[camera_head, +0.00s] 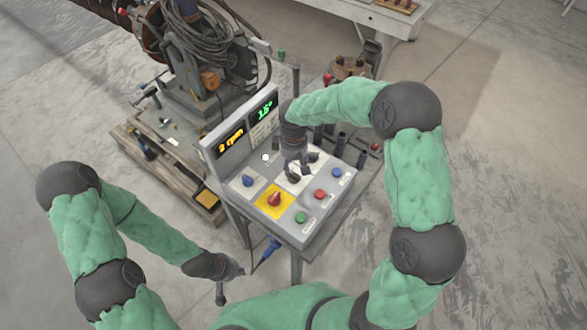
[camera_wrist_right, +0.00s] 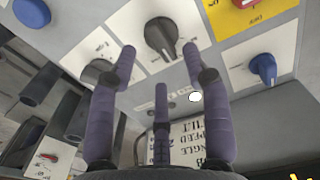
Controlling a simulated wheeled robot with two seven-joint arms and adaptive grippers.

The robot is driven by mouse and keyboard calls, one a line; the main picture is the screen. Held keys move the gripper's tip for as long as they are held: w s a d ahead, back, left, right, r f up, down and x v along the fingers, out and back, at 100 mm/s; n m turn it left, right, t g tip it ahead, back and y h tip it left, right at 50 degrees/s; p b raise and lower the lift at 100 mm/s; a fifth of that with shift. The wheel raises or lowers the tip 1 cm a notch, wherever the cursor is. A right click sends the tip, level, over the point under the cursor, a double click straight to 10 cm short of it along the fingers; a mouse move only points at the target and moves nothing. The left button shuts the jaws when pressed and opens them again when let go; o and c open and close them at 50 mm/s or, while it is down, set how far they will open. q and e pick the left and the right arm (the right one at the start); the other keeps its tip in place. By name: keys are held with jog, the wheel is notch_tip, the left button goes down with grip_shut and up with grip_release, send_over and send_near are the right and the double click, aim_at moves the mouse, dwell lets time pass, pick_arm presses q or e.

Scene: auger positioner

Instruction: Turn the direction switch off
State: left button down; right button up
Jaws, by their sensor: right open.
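The control panel (camera_head: 315,222) carries several knobs and buttons. In the right wrist view a black rotary knob (camera_wrist_right: 162,38) sits on a white label plate, just beyond the fingertips. A second dark knob (camera_wrist_right: 100,70) is partly behind the left finger. The label text is too small to tell which knob is the direction switch. My right gripper (camera_head: 298,170) is over the panel's middle; in its wrist view (camera_wrist_right: 159,62) its fingers are spread and empty, apart from the black knob. My left gripper (camera_head: 224,283) hangs low at the panel's left front, its fingers unclear.
A blue knob (camera_head: 248,181), a red knob (camera_head: 275,199) on yellow, and green (camera_head: 300,217), red (camera_head: 320,194) and blue (camera_head: 337,172) buttons surround the right gripper. An upright display (camera_head: 231,139) borders the panel's back. Machinery (camera_head: 195,60) stands behind; floor at right is clear.

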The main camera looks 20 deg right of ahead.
aim_at(293, 172)
notch_tip(293, 172, up, 8)
jog(key=shift+r, duration=0.25)
jog(key=shift+r, duration=0.1)
dwell(0.4)
